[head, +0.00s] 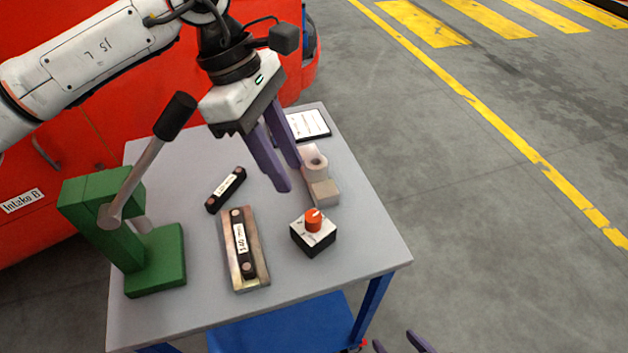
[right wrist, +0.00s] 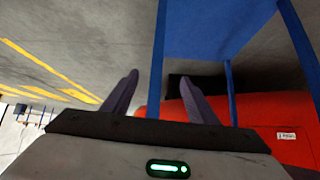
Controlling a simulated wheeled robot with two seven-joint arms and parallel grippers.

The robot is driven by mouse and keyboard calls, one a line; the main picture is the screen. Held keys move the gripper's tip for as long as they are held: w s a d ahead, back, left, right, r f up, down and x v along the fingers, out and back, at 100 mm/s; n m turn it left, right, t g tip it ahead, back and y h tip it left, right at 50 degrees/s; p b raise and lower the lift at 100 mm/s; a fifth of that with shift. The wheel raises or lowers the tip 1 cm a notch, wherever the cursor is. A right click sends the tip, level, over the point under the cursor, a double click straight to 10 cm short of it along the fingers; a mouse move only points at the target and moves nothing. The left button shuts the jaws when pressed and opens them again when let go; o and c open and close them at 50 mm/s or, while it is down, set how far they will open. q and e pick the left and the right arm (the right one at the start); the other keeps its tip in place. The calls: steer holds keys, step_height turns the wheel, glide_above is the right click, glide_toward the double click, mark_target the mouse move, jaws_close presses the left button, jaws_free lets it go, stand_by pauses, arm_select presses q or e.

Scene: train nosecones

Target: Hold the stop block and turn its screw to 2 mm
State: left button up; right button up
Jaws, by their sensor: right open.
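The stop block (head: 313,239) looks to be the small black block with a white marked top, standing on the grey table. Its orange screw knob (head: 314,219) points up; the scale is too small to read. My left gripper (head: 289,177) hangs above the table, behind the block in the head view. Its purple fingers are apart, with nothing between them. My right gripper (head: 396,341) shows only its fingertips at the bottom edge of the head view, below the tabletop's front right corner. In the right wrist view the right gripper (right wrist: 160,78) is open and empty.
A pale bracket with a ring (head: 318,176) stands beside the left fingers. A green lever press (head: 150,255), a metal tray holding a labelled black bar (head: 241,240), another black bar (head: 226,189) and a white card (head: 308,124) are on the table (head: 350,255). Open floor lies right.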

steer(key=w+d+f+n+h, duration=0.1)
steer(key=w+d+f+n, duration=0.15)
steer(key=d, duration=0.35)
steer(key=w+d+r+n+t+h, duration=0.1)
steer(key=w+d+r+n+t, duration=0.2)
steer(key=w+r, duration=1.15)
steer(key=w+a+r+m+t+y, duration=0.15)
steer(key=a+r, duration=0.25)
steer(key=r, duration=0.4)
steer(key=a+r+t+y, duration=0.1)
steer(key=a+r+t, duration=0.25)
steer(key=r, duration=0.45)
steer(key=n+g+y, duration=0.2)
steer(key=g+y, duration=0.4)
glide_toward(305, 224)
steer(key=w+f, duration=0.2)
steer(key=f, duration=0.1)
steer(key=shift+w+d+f, duration=0.15)
steer(key=shift+w+d, duration=0.05)
steer(key=shift+w, duration=0.15)
steer(key=shift+a+f, duration=0.1)
steer(key=shift+a, duration=0.2)
steer(key=x, duration=0.9)
steer(key=shift+w+a+f, duration=0.2)
steer(key=shift+a+f, duration=0.05)
